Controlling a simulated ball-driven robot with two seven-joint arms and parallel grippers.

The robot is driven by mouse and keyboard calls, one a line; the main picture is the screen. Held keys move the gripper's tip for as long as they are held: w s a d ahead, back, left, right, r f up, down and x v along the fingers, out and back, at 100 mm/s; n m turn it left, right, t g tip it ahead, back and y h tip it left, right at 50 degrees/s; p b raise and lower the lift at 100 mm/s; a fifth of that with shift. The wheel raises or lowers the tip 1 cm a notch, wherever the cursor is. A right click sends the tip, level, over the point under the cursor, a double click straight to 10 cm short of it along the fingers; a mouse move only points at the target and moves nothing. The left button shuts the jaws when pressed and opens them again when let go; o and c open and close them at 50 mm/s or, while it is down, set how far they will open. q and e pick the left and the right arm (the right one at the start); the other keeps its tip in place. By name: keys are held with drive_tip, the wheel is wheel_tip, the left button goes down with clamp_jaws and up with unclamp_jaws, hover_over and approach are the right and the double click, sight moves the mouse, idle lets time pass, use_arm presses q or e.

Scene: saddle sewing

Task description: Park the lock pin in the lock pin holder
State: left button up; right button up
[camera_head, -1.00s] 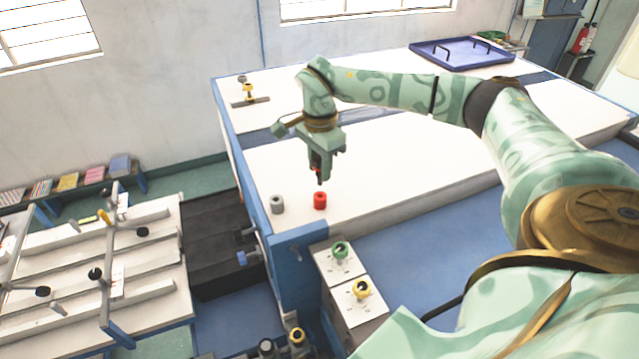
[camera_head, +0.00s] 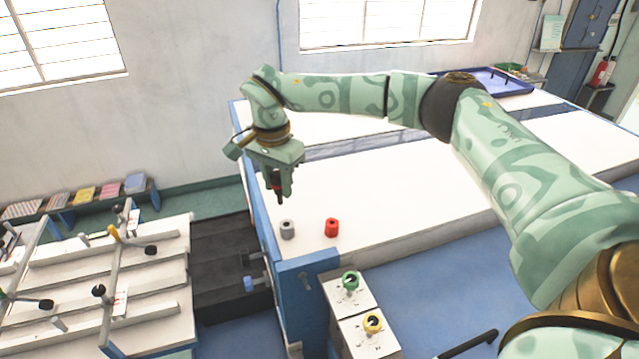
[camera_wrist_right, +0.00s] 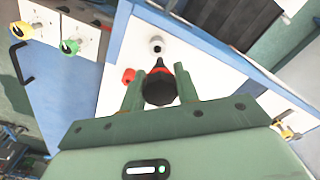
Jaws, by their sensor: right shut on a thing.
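My right gripper (camera_head: 278,187) is above the white table, shut on the lock pin. The pin (camera_wrist_right: 160,88) has a round black head and a red part; its dark tip (camera_head: 280,198) points down. A hollow grey cylinder (camera_head: 287,230) and a hollow red cylinder (camera_head: 331,228) stand upright near the table's corner. I cannot tell for sure which is the lock pin holder. The pin tip appears just above and behind the grey one, apart from it. The wrist view also shows the grey cylinder (camera_wrist_right: 156,45) ahead of the pin tip and the red cylinder (camera_wrist_right: 128,75) left of it.
Two control boxes with a green knob (camera_head: 350,281) and a yellow knob (camera_head: 372,322) stand by the table's front side. A blue tray (camera_head: 500,82) lies at the far end. A workbench with bars (camera_head: 150,270) is at left. The white tabletop (camera_head: 400,195) is mostly clear.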

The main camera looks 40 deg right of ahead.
drive_tip(key=shift+d+f+n, duration=0.3)
drive_tip(key=shift+d+f, duration=0.05)
drive_tip(key=shift+d, duration=0.05)
drive_tip(key=shift+s+d+n, duration=0.1)
drive_tip(key=shift+d+n, duration=0.15)
drive_tip(key=shift+n, duration=0.05)
drive_tip(key=shift+s+a+r, duration=0.1)
drive_tip(key=shift+a, duration=0.2)
drive_tip(key=shift+r+p, duration=0.1)
drive_tip(key=shift+p, duration=0.45)
wheel_tip(320, 180, down, 5)
drive_tip(key=shift+d+f+b, duration=0.15)
drive_tip(key=shift+b, duration=0.8)
drive_tip(key=shift+p, duration=0.4)
